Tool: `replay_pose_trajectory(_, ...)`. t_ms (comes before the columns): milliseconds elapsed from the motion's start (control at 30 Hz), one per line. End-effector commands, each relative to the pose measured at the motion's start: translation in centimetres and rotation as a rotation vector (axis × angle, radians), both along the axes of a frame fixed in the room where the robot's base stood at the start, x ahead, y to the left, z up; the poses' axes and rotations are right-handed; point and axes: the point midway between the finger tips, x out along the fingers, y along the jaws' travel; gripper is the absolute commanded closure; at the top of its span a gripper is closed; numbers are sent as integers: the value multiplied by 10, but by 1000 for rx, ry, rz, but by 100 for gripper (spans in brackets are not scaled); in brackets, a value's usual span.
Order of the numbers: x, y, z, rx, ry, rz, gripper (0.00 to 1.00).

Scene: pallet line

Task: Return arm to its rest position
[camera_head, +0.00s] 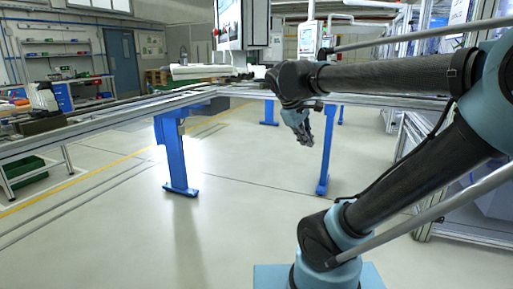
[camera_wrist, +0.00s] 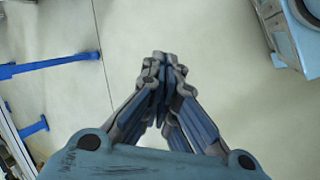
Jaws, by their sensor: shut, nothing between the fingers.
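My gripper (camera_head: 306,138) hangs from my wrist in the middle of the head view, pointing down, above open floor and near the conveyor line frame. In the wrist view my gripper (camera_wrist: 163,62) has its fingertips together, with nothing between them. The black and teal arm reaches in from the right and bends back to the left in the head view.
A conveyor frame (camera_head: 118,111) on blue legs (camera_head: 175,152) runs along the left and back. A hanging screen (camera_head: 229,24) stands above it. A green crate (camera_head: 25,170) sits low at left. The grey floor (camera_head: 130,235) in front is clear.

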Motion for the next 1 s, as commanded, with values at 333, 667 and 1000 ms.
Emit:
replay_pose_trajectory(333, -85, -28, -123, 335, -20, -403, 100)
replay_pose_trajectory(667, -129, -23, -196, 554, -56, -674, 100)
replay_pose_trajectory(1000, -132, -20, -202, 579, -59, -702, 100)
